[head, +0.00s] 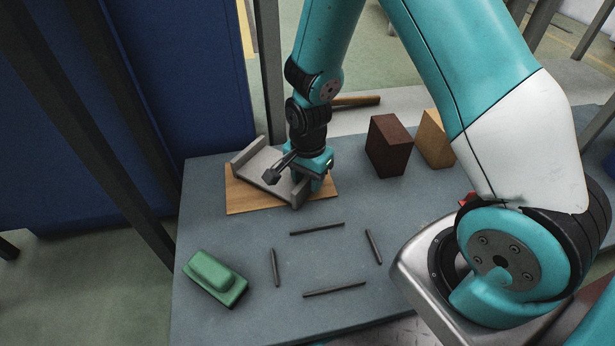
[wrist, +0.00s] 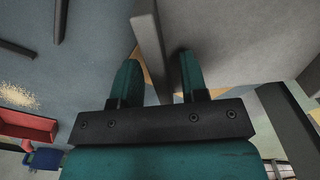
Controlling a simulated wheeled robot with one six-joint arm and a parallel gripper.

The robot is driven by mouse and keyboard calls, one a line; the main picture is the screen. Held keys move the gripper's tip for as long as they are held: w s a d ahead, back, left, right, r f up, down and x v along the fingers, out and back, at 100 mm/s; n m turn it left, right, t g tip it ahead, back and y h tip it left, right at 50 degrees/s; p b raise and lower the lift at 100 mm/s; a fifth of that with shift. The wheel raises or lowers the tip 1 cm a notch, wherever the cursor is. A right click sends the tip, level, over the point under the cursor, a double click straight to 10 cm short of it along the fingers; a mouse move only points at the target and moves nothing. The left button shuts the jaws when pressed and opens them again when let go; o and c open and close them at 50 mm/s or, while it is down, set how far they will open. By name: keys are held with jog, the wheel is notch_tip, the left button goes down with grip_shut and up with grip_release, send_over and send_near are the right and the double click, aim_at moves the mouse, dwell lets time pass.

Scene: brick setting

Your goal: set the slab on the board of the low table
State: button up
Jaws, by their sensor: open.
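The slab (head: 262,168) is a grey plate with raised edges on opposite sides. It rests on the wooden board (head: 238,202) on the low table (head: 210,228), turned at an angle to the board. My gripper (head: 307,185) is down at the slab's right raised edge. In the wrist view, my gripper (wrist: 157,62) is open, with one finger on each side of that edge (wrist: 148,40); a gap shows beside the fingers. The wrist view also shows a strip of the board (wrist: 215,92). My gripper hides part of the slab's right end in the head view.
A dark brown block (head: 388,148) and a tan block (head: 434,140) stand right of my gripper. A green block (head: 214,277) lies at the front left. Several dark rods (head: 334,290) lie around a bare patch. A wooden handle (head: 356,100) is behind.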

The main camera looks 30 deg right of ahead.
jog(key=s+a+r+n+y+p, duration=0.15)
jog(key=r+p, duration=0.25)
jog(key=r, duration=0.6)
jog(key=s+a+r+n+p, duration=0.1)
jog(key=a+r+n+p, duration=0.2)
jog(key=r, duration=0.6)
jog(key=s+a+r+n+y, duration=0.1)
jog(key=s+a+r+n, duration=0.2)
jog(key=s+r+n, duration=0.4)
jog(key=s+a+r+n+y, duration=0.1)
jog(key=s+a+r+n, duration=0.2)
jog(key=s+r+n, duration=0.4)
jog(key=shift+s+r+n+y+p, duration=0.35)
jog(key=shift+s+n, duration=0.3)
jog(key=shift+s, duration=0.35)
